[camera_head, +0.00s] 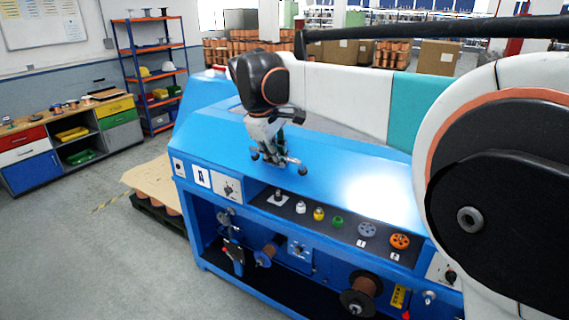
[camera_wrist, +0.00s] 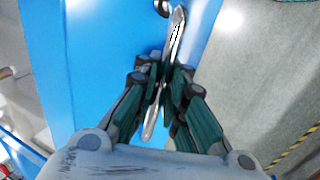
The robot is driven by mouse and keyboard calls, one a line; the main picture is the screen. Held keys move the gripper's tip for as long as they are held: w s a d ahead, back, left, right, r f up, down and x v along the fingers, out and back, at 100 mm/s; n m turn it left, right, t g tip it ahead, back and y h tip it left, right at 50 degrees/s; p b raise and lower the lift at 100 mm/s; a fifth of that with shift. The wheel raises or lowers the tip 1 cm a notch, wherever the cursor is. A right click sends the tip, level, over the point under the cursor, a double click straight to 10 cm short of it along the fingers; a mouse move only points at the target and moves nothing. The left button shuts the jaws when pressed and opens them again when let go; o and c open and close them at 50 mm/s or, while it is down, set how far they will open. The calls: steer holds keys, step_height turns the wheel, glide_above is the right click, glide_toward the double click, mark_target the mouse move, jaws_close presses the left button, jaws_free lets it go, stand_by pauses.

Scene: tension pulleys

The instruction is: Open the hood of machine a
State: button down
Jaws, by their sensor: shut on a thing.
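Machine a (camera_head: 182,190) is a long blue cabinet with a white plate marked "A" on its front left. Its hood (camera_head: 350,180) is the flat blue top and looks lowered; it also fills the left of the wrist view (camera_wrist: 105,35). A shiny metal bar handle (camera_wrist: 177,28) lies over the blue surface. My gripper (camera_head: 272,155) is above the hood's left part, pointing down. In the wrist view my gripper (camera_wrist: 166,82) is shut on the handle, with the bar running between the fingers. The fingers hide part of the bar.
The front panel carries knobs, including an orange handwheel (camera_head: 400,241), with spools (camera_head: 362,292) in the open bay below. A pallet (camera_head: 155,190) stands left of the machine. A workbench (camera_head: 70,145) and shelf rack (camera_head: 150,70) are farther left. The grey floor between is clear.

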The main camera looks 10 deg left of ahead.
steer(key=shift+g, duration=0.5)
steer(key=shift+r+p, duration=1.25)
steer(key=shift+r, duration=1.5)
steer(key=c, duration=1.7)
jaws_free()
steer(key=shift+o, duration=0.2)
steer(key=shift+a, duration=0.1)
